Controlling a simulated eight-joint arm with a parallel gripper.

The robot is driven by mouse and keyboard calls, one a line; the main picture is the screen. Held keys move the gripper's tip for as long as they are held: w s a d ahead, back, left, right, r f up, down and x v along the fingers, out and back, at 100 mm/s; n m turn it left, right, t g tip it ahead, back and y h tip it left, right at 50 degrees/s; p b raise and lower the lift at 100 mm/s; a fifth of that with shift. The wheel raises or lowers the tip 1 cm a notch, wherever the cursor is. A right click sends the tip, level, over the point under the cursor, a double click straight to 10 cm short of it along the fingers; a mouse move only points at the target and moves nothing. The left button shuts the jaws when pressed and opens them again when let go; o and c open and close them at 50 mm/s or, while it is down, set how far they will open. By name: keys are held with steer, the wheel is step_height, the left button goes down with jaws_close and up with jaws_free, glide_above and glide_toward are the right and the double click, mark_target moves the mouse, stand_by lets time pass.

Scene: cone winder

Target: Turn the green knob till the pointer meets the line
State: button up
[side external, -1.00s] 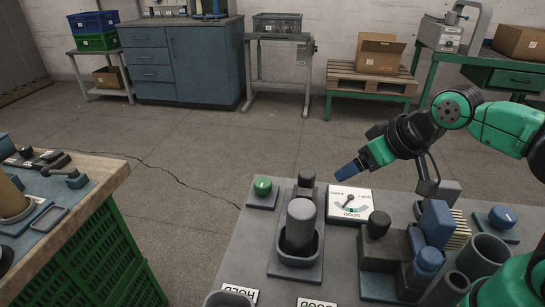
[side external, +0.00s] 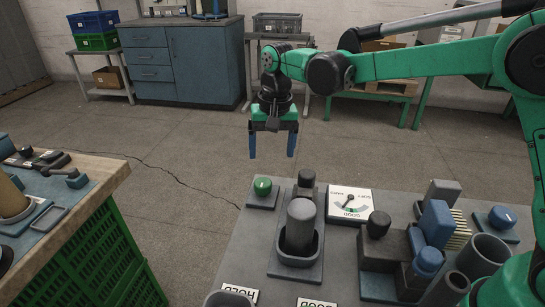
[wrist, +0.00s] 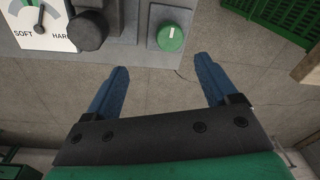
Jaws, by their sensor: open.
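The green knob (side external: 262,187) sits on a grey base at the back left of the grey bench. It also shows in the wrist view (wrist: 170,37), with a pale mark on its top. My gripper (side external: 272,157) points down above and behind the knob, apart from it. Its blue fingers are open with nothing between them; the wrist view shows the fingertips (wrist: 160,75) short of the knob. The dial (side external: 350,202) is a white plate with a coloured arc and a dark pointer (side external: 348,201). In the wrist view the dial (wrist: 38,25) is partly cut off, with SOFT and HARD legible.
A dark knob (side external: 306,178) stands between knob and dial. Dark and blue blocks (side external: 435,222) crowd the bench's right side. Floor lies open behind the bench.

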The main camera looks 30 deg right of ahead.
mark_target(263, 182)
steer(key=f, duration=0.1)
steer(key=w+a+f, duration=0.1)
steer(key=g, duration=0.1)
steer(key=shift+w+a+f+m, duration=0.15)
steer(key=shift+w+f+m, duration=0.1)
steer(key=shift+f+m, duration=0.15)
steer(key=shift+f, duration=2.8)
steer(key=shift+c, duration=0.2)
jaws_close()
steer(key=n, duration=0.5)
steer(key=shift+n, duration=0.3)
steer(key=shift+o, duration=0.2)
jaws_free()
steer(key=shift+r, duration=0.1)
